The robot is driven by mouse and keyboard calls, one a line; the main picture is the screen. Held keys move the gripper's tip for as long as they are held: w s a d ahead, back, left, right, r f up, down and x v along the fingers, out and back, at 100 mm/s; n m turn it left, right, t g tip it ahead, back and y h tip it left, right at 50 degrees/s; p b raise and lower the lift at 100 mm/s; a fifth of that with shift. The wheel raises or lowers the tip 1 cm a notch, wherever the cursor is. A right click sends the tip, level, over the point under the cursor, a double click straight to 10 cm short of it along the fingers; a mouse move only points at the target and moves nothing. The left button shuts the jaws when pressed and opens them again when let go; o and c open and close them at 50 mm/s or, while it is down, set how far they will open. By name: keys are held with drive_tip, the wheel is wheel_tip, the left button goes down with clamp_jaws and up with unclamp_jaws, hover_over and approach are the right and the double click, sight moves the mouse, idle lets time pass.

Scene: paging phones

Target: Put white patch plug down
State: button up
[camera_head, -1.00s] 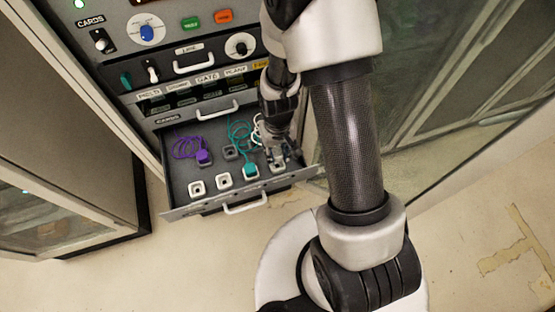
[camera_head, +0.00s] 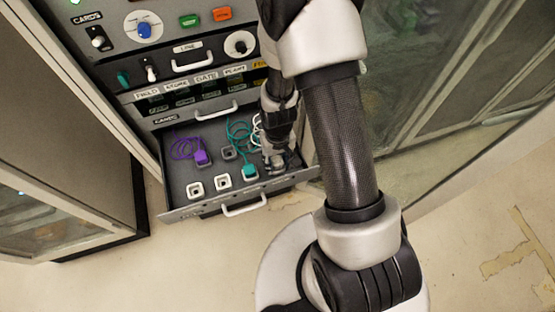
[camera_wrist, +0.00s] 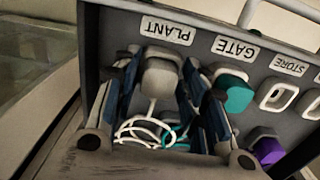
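The white patch plug (camera_wrist: 162,76) is between my gripper's two fingers in the wrist view, in front of the PLANT label (camera_wrist: 167,31). Its white cord (camera_wrist: 140,128) loops below it. My gripper (camera_wrist: 163,72) has its blue pads close against both sides of the plug and appears shut on it. A pale rim shows behind the plug; I cannot tell whether the plug is fully seated. In the head view my gripper (camera_head: 274,160) is low over the right end of the open drawer (camera_head: 190,213), mostly hiding the plug.
A teal plug (camera_wrist: 235,92) sits at GATE, beside my right finger; its cord (camera_head: 238,130) runs behind. Empty white sockets (camera_wrist: 277,94) follow, at STORE and beyond. A purple plug (camera_head: 201,157) stands in the back row. The drawer handle (camera_head: 244,206) projects in front.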

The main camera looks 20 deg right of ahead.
drive_tip(key=shift+o, duration=0.8)
drive_tip(key=shift+r, duration=0.3)
wheel_tip(320, 180, up, 12)
drive_tip(key=p, duration=0.4)
wheel_tip(320, 180, up, 9)
drive_tip(key=t, duration=0.1)
hover_over(277, 162)
drive_tip(key=s+r+t, duration=0.3)
drive_tip(key=s+r, duration=1.1)
drive_tip(key=r, duration=0.3)
drive_tip(key=shift+s+d+r+t, duration=0.15)
drive_tip(key=shift+s+t, duration=0.15)
